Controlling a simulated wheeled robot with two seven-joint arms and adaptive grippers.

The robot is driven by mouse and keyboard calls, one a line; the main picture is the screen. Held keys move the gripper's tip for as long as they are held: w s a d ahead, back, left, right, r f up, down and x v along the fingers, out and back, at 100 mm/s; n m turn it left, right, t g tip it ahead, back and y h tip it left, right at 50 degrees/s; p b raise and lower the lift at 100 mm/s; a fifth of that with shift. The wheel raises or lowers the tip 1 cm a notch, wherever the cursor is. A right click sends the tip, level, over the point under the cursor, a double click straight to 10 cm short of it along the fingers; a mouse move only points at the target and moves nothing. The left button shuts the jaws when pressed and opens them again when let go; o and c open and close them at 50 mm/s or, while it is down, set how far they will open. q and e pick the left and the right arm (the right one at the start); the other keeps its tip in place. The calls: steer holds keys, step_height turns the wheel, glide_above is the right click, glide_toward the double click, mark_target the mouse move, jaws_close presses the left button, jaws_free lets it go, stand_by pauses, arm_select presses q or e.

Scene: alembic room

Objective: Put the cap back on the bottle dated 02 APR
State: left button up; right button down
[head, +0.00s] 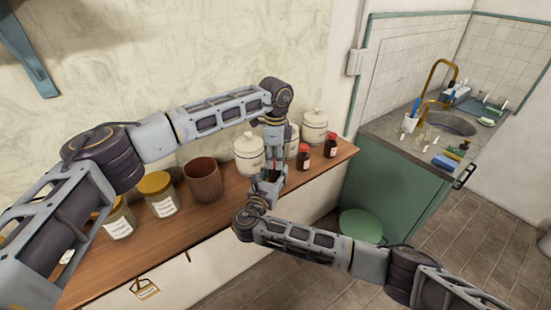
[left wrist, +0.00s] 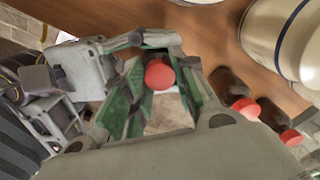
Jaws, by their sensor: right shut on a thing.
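My left gripper (head: 273,155) points down over the shelf's front edge. A red cap (left wrist: 159,75) shows between its fingers in the left wrist view; the picture does not show whether they press on it. My right gripper (head: 267,184) reaches up from below, close under the left one. It is shut on what seems to be a bottle, which the grippers hide almost wholly. Whether the cap sits on that bottle cannot be seen. Two dark bottles with red caps, a nearer one (head: 304,157) and a farther one (head: 331,146), stand upright on the shelf. No date is readable.
The wooden shelf (head: 225,216) also holds white jars (head: 249,152), a brown pot (head: 204,180) and yellow-lidded labelled jars (head: 158,194). The jars and two bottles stand close to the grippers. A sink counter (head: 395,130) is at the right, with a green round-topped thing (head: 361,226) beside it.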

arm_select(q)
jaws_close()
